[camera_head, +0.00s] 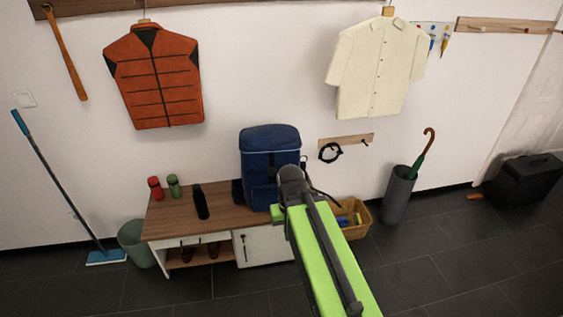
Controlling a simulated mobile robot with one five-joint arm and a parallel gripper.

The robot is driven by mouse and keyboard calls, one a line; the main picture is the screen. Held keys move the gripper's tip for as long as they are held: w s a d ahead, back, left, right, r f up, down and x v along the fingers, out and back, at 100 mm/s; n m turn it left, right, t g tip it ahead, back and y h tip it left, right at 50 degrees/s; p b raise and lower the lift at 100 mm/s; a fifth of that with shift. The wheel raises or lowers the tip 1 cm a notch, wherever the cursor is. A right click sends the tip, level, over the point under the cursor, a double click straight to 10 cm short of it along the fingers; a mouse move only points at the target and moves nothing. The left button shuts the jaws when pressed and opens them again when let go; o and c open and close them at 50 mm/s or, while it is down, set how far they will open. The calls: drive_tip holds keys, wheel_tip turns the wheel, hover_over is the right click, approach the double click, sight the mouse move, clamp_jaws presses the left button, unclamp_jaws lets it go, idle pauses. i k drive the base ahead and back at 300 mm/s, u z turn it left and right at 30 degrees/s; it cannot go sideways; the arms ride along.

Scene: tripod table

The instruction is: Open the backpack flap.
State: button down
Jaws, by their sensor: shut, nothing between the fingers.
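The blue backpack (262,163) stands upright on the wooden top of a low bench. Its flap (268,142) lies over the top and looks closed. My green and grey arm reaches up from the bottom of the picture, and its grey joint covers the lower right part of the backpack. I cannot make out my gripper's fingers. I cannot tell whether the arm touches the backpack.
The bench (168,222) also holds a red cup (155,188), a green cup (174,186) and a black bottle (200,202). A wicker basket (358,229) is right of the bench, then an umbrella stand (397,195). The dark floor in front is clear.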

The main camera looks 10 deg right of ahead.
sight(263, 146)
drive_tip(key=k, duration=0.45)
drive_tip(key=u, duration=0.05)
drive_tip(key=i, duration=0.5)
drive_tip(key=u, duration=4.2)
drive_tip(key=i, duration=0.05)
drive_tip(key=z, duration=2.05)
drive_tip(key=k, duration=1.05)
drive_tip(key=z, duration=1)
drive_tip(key=i, duration=1)
drive_tip(key=u, duration=0.1)
